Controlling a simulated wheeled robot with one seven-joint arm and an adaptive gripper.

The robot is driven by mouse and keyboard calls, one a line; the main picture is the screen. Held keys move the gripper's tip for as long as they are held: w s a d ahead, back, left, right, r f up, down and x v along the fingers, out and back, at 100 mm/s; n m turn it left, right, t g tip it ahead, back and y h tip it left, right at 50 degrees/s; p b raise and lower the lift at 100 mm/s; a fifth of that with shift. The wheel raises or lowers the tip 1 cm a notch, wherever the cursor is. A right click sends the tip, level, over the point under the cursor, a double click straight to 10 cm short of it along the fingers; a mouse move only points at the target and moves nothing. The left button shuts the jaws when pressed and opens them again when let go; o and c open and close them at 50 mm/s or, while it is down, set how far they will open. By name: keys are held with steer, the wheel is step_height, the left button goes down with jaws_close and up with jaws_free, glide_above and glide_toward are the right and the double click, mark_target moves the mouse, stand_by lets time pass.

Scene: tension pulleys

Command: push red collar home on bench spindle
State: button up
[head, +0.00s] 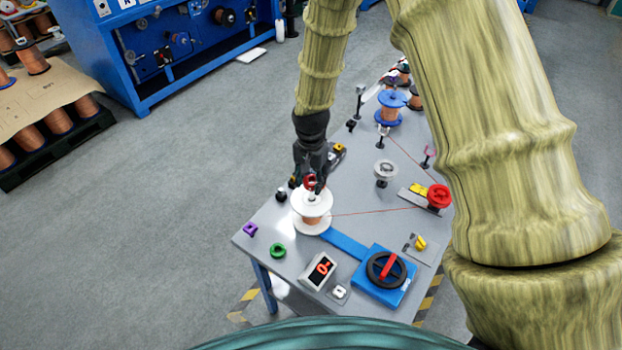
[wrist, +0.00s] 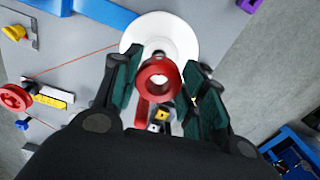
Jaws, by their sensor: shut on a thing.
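The red collar (head: 311,181) is held by my gripper (head: 312,176) over the bench spindle, which carries a white-flanged copper spool (head: 313,219). In the wrist view the red collar (wrist: 147,76) is a ring with a red strip below it, between my gripper's dark green finger pads (wrist: 160,82). The white spool flange (wrist: 188,32) shows behind the ring. Something pale shows through the ring's hole. In the head view the collar appears just above the spindle's pale top. I cannot tell whether the spindle passes into the ring.
A purple collar (head: 250,229) and a green collar (head: 278,250) lie at the bench's near left. A blue box with a black wheel (head: 387,269) and a red-digit display (head: 319,270) stand in front. A thin wire runs from the spool to a red pulley (head: 438,197).

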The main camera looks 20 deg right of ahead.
mark_target(311, 194)
steer(key=shift+f+b, duration=1.15)
steer(key=shift+f, duration=2.2)
stand_by(2.0)
steer(key=o, duration=1.1)
steer(key=shift+c, duration=0.2)
step_height(311, 194, up, 12)
